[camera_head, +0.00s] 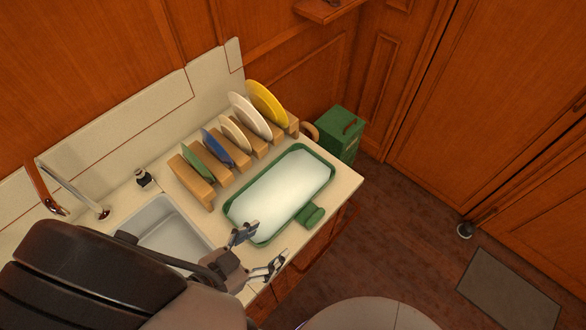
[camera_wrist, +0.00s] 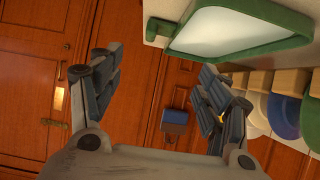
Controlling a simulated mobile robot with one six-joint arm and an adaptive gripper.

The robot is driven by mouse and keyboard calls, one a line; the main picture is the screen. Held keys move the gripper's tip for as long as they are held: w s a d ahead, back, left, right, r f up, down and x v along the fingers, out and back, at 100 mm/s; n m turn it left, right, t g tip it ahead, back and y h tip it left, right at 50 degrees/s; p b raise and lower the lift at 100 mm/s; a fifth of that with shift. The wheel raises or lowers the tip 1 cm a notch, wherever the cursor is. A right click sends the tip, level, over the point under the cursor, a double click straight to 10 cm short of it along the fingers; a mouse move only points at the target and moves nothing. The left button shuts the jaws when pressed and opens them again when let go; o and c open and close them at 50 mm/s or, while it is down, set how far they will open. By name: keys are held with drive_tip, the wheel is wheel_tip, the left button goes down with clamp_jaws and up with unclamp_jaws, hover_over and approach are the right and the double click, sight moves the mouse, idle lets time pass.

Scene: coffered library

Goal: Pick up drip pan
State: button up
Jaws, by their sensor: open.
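The drip pan (camera_head: 290,184) is a shallow tray with a pale inside and a green rim. It lies on the counter in front of the dish rack, with a green tab (camera_head: 310,215) on its near right side. In the wrist view the drip pan (camera_wrist: 235,32) shows at the top right, beyond my fingers. My gripper (camera_head: 262,250) is open and empty near the pan's lower left end, by the counter's front edge. In the wrist view my gripper (camera_wrist: 160,95) has its two fingers wide apart, with nothing between them. The pan looks apart from the fingers.
A wooden dish rack (camera_head: 206,194) holds several upright plates behind the pan. A sink (camera_head: 165,232) with a faucet (camera_head: 70,188) is at the left. A green box (camera_head: 338,132) stands beyond the counter's far end. A grey mat (camera_head: 508,290) lies on the open floor at right.

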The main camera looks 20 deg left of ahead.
drive_tip(key=b, duration=0.4)
approach(307, 219)
drive_tip(key=w, duration=0.1)
drive_tip(key=w+d, duration=0.1)
drive_tip(key=w, duration=0.1)
drive_tip(key=shift+w+d, duration=0.15)
drive_tip(key=shift+b+x, duration=1.2)
drive_tip(key=shift+x, duration=1.7)
drive_tip(key=shift+w+r, duration=0.1)
drive_tip(key=shift+r, duration=0.15)
drive_tip(key=shift+c, duration=0.2)
drive_tip(key=shift+d, duration=0.1)
drive_tip(key=c, duration=1.3)
drive_tip(key=shift+r, duration=0.1)
